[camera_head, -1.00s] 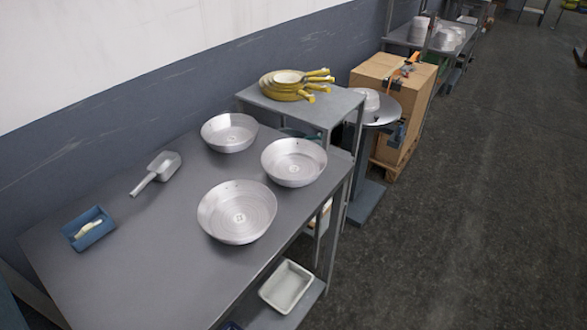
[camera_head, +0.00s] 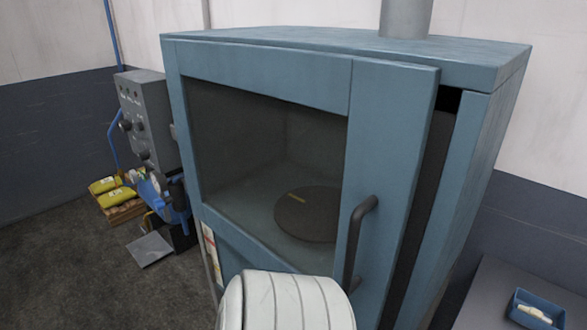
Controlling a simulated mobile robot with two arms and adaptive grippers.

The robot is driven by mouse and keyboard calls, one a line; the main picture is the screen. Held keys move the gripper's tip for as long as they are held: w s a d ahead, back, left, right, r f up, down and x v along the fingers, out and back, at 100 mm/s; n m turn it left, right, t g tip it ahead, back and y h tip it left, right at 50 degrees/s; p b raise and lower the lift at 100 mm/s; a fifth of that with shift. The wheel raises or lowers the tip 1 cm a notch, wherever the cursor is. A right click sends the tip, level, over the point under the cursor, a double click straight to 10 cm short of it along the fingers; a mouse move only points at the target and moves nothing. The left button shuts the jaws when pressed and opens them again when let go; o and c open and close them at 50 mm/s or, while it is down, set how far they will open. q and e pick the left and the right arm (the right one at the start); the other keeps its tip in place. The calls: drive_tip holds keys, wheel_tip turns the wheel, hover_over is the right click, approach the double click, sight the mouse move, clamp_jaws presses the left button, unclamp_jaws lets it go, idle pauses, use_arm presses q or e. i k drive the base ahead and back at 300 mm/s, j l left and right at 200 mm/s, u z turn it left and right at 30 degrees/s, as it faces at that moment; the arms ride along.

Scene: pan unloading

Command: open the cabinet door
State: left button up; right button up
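The blue cabinet (camera_head: 482,75) fills the middle of the head view. Its door (camera_head: 385,130) has a blue frame around a large dark window. The door's right edge stands a little off the cabinet body, with a dark gap between them, so it looks slightly ajar. A dark bar handle (camera_head: 356,240) runs up the right side of the door. Through the window a round brown disc (camera_head: 308,214) shows inside. A white ribbed part, apparently of my arm, covers the door's bottom edge. Neither gripper shows.
A grey control box (camera_head: 143,115) stands left of the cabinet, with blue fittings below it. Yellow bags (camera_head: 110,190) lie on a small pallet by the wall. A grey table (camera_head: 485,290) with a blue tray (camera_head: 537,310) is at the lower right. Floor is clear at lower left.

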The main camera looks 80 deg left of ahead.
sight(389, 105)
drive_tip(key=k+j+u, duration=0.1)
drive_tip(key=u, duration=2.7)
